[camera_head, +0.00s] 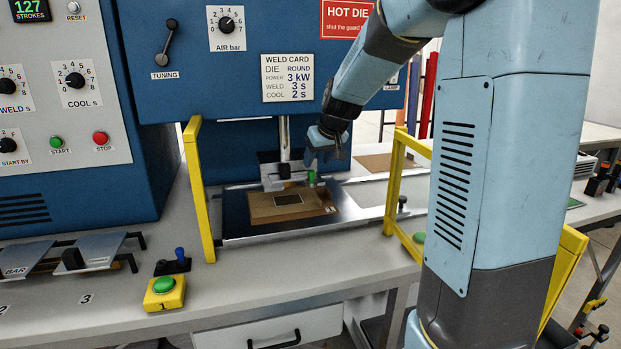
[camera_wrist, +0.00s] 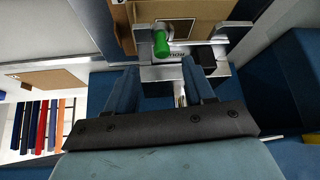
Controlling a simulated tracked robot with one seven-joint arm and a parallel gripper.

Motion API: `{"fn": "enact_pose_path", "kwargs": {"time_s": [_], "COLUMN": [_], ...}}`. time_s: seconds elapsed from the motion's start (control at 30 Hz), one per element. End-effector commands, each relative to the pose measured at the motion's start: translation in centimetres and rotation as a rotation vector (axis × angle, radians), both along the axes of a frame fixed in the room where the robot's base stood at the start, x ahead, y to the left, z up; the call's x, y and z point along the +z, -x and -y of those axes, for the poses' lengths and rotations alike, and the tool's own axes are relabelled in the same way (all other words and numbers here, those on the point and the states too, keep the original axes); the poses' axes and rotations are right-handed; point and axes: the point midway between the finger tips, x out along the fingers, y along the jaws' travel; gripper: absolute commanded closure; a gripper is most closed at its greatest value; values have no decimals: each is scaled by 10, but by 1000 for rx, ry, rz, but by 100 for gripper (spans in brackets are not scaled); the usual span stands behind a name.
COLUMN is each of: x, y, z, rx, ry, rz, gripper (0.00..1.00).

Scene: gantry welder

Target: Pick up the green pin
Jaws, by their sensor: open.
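The green pin (camera_head: 311,177) stands at the right of the welder's metal die block, just above the back of a brown board (camera_head: 265,212). In the wrist view the green pin (camera_wrist: 161,46) shows in line with the gap between the fingers, beyond their tips. My gripper (camera_head: 325,156) is close above the pin in the head view. In the wrist view my gripper (camera_wrist: 160,66) has its two blue fingers apart with nothing between them. The pin's base is partly hidden in both views.
Yellow guard posts (camera_head: 199,190) and (camera_head: 396,180) flank the work opening. The blue welder body (camera_head: 250,60) overhangs it, with a vertical rod (camera_head: 284,138) left of my gripper. A yellow button box (camera_head: 164,293) stands on the front bench. Coloured rods (camera_wrist: 41,125) hang at wrist-view left.

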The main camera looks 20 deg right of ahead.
Motion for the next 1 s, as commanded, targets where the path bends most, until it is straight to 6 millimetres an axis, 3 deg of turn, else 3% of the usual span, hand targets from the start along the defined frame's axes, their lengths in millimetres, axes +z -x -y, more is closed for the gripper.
{"fn": "enact_pose_path", "kwargs": {"time_s": [0.43,0.7,1.0], "x": [-40,-44,-44], "y": [-23,-26,-26], "z": [-8,-9,-9], "rx": [0,1,1], "ry": [0,0,0], "rz": [-1,1,1], "gripper": [47,47,74]}}
